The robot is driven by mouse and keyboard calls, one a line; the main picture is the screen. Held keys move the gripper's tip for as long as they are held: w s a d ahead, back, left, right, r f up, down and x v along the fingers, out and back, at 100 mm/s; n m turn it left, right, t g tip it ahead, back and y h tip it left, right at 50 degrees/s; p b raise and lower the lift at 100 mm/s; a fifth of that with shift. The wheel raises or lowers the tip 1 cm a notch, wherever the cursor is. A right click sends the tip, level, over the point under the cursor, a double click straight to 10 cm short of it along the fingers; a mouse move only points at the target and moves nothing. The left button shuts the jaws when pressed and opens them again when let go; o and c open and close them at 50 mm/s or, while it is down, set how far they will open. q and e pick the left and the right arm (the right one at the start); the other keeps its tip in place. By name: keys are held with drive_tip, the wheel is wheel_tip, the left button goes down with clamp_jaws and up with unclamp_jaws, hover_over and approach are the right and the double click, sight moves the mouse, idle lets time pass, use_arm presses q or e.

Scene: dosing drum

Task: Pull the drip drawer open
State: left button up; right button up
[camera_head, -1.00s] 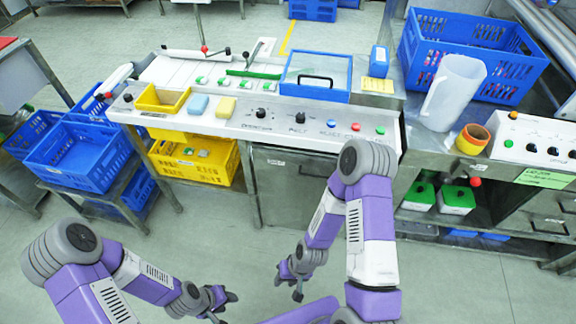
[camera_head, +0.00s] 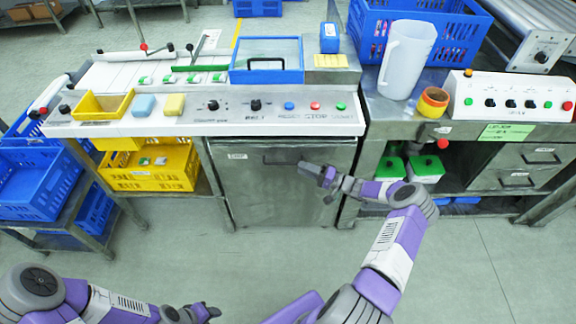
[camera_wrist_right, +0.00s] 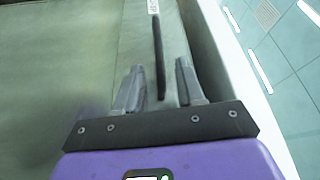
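The drip drawer (camera_head: 231,181) is a wide grey metal front under the console, with a small white label at its upper left. It looks closed. Its dark bar handle (camera_head: 281,158) is near the top edge. In the right wrist view the handle (camera_wrist_right: 158,48) runs lengthwise, with its near end between my fingers. My right gripper (camera_head: 304,168) is at the handle's right end; its fingers (camera_wrist_right: 161,80) are apart, one on each side, with gaps visible. Contact cannot be told. My left gripper (camera_head: 207,311) is low at the bottom edge, away from the drawer; its finger opening is unclear.
The console (camera_head: 185,125) with knobs and buttons overhangs the drawer. A yellow crate (camera_head: 150,180) stands left of it. Right are green-topped boxes (camera_head: 390,168) on a shelf and another cabinet (camera_head: 520,170). The floor in front is clear.

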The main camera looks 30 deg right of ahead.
sight(288, 163)
drive_tip(key=b+x, duration=0.1)
drive_tip(key=x, duration=0.5)
drive_tip(key=shift+w+a, duration=0.25)
drive_tip(key=shift+a, duration=0.1)
clamp_jaws()
